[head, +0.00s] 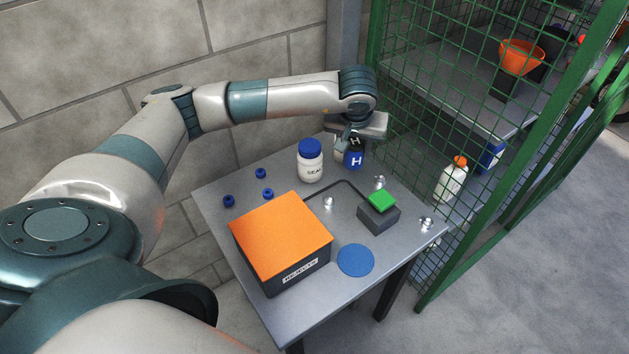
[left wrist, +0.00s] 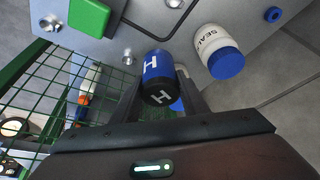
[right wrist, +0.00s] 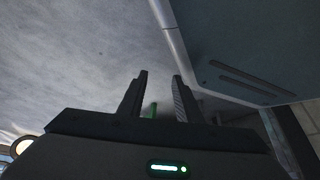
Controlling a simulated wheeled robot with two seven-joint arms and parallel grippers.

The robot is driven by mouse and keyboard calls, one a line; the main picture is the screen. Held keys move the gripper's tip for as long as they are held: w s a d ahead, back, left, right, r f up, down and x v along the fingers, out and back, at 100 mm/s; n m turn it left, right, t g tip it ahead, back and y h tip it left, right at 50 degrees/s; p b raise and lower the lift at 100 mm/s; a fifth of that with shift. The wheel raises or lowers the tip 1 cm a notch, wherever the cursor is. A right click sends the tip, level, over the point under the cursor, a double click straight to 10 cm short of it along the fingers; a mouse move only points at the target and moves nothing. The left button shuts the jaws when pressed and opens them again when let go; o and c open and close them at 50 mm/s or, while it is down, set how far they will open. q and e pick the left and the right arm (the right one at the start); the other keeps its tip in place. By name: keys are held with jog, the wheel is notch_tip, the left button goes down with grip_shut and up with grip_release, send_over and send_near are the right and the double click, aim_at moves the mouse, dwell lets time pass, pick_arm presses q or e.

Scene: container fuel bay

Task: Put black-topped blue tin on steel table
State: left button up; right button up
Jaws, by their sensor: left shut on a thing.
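The black-topped blue tin (head: 354,160), marked with a white H, is upright at the far corner of the steel table (head: 215,193). My left gripper (head: 347,143) comes down over it and is shut on it. The left wrist view shows the tin (left wrist: 158,66) between the two fingers (left wrist: 158,90). I cannot tell whether its base touches the tabletop. My right gripper (right wrist: 158,95) is open and empty in the right wrist view, and is not seen in the head view.
A white blue-lidded SEAL jar (head: 311,166) stands just left of the tin. An orange-topped REJECTS box (head: 281,225), a dark block with a green top (head: 381,202), a blue disc (head: 356,260) and small caps occupy the table. A green mesh fence (head: 430,90) stands close right.

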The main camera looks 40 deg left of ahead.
aim_at(353, 164)
pick_arm(q)
jog(key=shift+r, duration=0.1)
